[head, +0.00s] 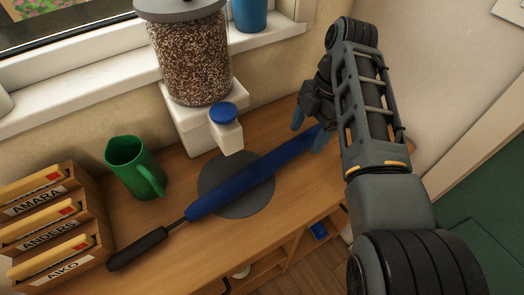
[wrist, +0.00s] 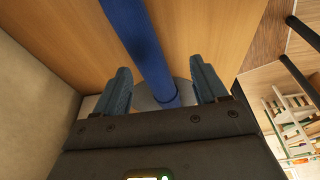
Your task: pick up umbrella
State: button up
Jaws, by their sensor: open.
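A folded blue umbrella (head: 235,185) with a black handle lies diagonally on the wooden tabletop, across a round grey mat (head: 250,206). Its handle points to the lower left and its far end to the upper right in the head view. My gripper (head: 311,130) is at that far end, with its blue fingers pointing down. In the wrist view the blue umbrella (wrist: 138,42) runs between the two spread fingertips (wrist: 160,78). The gripper is open, with a gap visible on both sides of the umbrella.
A green mug (head: 128,165) and a wooden letter rack (head: 90,205) with name labels stand to the left. Behind the umbrella are a white dispenser (head: 195,125) with a jar (head: 190,55) and a small blue-topped container (head: 225,130). Open shelves lie below the tabletop.

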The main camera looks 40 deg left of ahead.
jog(key=shift+w+a, duration=0.15)
jog(key=shift+a, duration=0.05)
jog(key=shift+s+a+r, duration=0.1)
jog(key=shift+s+a, duration=0.1)
jog(key=shift+s, duration=0.05)
jog(key=p, duration=0.4)
send_over(257, 167)
jog(key=w, duration=0.2)
jog(key=shift+d+r, duration=0.1)
jog(key=shift+d, duration=0.35)
jog(key=shift+s+a, duration=0.15)
jog(key=shift+s, duration=0.25)
jog(key=shift+x, duration=2.65)
jog(key=c, duration=1.3)
jog(key=shift+w, duration=0.1)
grip_shut()
jog(key=shift+r, duration=0.15)
